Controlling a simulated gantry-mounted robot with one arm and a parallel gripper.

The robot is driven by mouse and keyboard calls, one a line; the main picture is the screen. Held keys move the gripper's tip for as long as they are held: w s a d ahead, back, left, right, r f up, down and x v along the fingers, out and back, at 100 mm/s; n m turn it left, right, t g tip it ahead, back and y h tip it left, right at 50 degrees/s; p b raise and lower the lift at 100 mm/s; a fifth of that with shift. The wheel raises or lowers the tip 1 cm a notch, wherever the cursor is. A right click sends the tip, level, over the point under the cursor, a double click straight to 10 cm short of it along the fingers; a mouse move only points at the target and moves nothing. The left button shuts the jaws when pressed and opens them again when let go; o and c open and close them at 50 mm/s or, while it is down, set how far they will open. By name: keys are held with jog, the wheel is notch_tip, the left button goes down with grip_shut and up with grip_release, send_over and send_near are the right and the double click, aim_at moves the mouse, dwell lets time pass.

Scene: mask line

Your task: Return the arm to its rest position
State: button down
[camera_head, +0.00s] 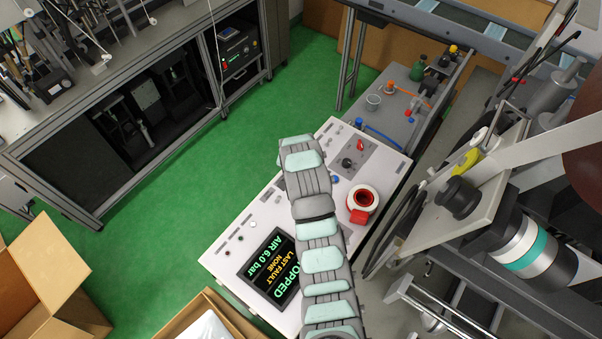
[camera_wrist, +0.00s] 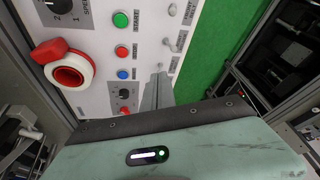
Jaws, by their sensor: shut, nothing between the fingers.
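My arm reaches up the middle of the head view, over a white control panel (camera_head: 225,258). My gripper cannot be made out there, as the arm hides it. In the wrist view my gripper (camera_wrist: 158,90) shows as narrow grey-green fingers, shut and empty, in front of the panel (camera_wrist: 95,100). The fingers are near a row of small switches at the panel's right side. I cannot tell whether they touch the panel.
A red-and-white ring-shaped part (camera_head: 362,198) sits on the panel, right of my arm. The panel screen (camera_head: 270,268) partly reads "STOPPED". Open cardboard boxes (camera_head: 45,285) stand at lower left. Machinery (camera_head: 500,220) crowds the right. Green floor (camera_head: 190,165) is clear at left.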

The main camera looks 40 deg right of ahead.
jog(key=shift+a+r, duration=0.1)
jog(key=shift+r, duration=0.35)
dwell(0.3)
